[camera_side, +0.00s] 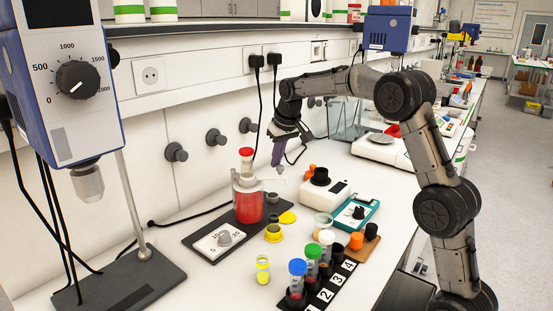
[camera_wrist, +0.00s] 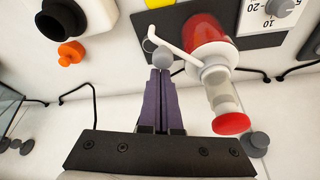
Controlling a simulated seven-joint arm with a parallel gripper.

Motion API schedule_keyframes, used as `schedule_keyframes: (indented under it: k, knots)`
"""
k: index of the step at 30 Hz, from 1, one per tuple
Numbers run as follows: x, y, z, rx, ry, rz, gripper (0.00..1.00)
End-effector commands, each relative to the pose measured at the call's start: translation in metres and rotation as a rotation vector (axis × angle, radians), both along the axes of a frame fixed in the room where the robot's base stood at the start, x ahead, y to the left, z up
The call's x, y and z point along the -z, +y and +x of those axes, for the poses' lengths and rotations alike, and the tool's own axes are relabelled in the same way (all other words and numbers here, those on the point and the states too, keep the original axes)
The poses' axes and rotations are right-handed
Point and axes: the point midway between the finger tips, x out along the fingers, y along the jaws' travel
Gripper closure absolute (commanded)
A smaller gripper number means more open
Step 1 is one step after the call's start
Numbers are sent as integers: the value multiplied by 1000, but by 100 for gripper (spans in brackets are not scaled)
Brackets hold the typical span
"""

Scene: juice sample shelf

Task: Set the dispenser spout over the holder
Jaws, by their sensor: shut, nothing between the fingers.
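The dispenser (camera_side: 248,205) is a bottle of red liquid with a clear upper part and a red cap, upright on a dark plate. It also shows in the wrist view (camera_wrist: 207,30). Its thin white spout (camera_wrist: 166,32) sticks out sideways, toward my gripper. A small grey ball (camera_wrist: 162,56) shows near the spout, just beyond my fingertips. My gripper (camera_side: 276,166) has purple fingers, shut and empty, pointing down beside the spout; they also show in the wrist view (camera_wrist: 160,72). I cannot tell whether they touch it. A yellow-and-grey round piece (camera_side: 273,233), possibly the holder, stands in front of the dispenser.
A dial box (camera_side: 218,241) sits left on the dark plate. A yellow disc (camera_side: 287,218) lies close by. In front stand a rack of capped tubes (camera_side: 318,290) and a yellow vial (camera_side: 263,270). A white device with a black top (camera_side: 322,190) is to the right.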

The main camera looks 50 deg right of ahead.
Motion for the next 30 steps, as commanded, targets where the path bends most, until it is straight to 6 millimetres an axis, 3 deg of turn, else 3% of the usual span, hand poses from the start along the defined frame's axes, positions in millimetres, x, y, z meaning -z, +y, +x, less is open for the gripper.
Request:
schedule_keyframes:
  k: [17, 30]
  knots:
    - [0, 7, -9, 123, 0, -1, 100]
    - [0, 31, -29, 476, 2, -3, 100]
